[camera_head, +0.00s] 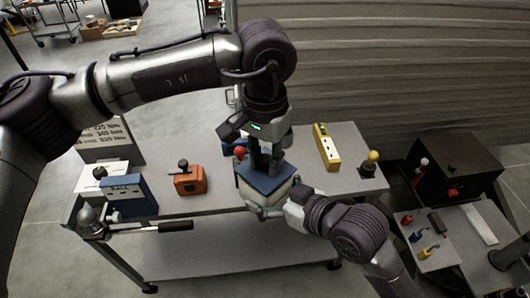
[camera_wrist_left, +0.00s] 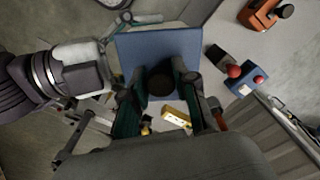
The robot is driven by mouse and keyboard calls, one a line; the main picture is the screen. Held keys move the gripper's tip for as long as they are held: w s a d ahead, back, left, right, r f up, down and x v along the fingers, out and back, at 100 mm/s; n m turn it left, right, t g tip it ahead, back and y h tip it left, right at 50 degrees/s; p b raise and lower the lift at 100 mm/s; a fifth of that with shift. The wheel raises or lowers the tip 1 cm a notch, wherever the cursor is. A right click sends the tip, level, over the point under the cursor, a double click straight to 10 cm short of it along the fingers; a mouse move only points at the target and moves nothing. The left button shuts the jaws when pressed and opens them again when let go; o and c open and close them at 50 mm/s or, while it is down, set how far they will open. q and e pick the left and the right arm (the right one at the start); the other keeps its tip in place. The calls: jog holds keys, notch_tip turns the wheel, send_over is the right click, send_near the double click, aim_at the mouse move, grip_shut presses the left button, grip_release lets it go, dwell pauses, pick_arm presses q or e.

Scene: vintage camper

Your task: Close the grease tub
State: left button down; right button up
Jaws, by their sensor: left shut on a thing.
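The grease tub (camera_head: 252,196) is a pale box on the workbench, near its front edge. Its blue lid (camera_head: 268,180) is over its top; I cannot tell whether it is fully seated. My left gripper (camera_head: 264,168) points down from above, shut on the lid's dark knob (camera_wrist_left: 161,84), with the blue lid also seen in the left wrist view (camera_wrist_left: 160,46). My right gripper (camera_head: 268,208) is low at the tub's front right, with fingers spread beside its walls. Whether they press on the tub is hidden.
On the grey bench (camera_head: 225,192) stand an orange box (camera_head: 189,181), a blue box (camera_head: 131,194), a yellow block (camera_head: 326,147) and a yellow-knobbed lever (camera_head: 370,163). A small blue item with a red ball (camera_head: 239,152) is just behind the tub. A black-handled tool (camera_head: 175,226) sticks out at the front edge.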

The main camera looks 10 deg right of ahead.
pick_arm(q)
jog(key=shift+f, duration=0.65)
dwell(0.5)
jog(key=c, duration=0.8)
grip_release()
notch_tip(320, 180, up, 12)
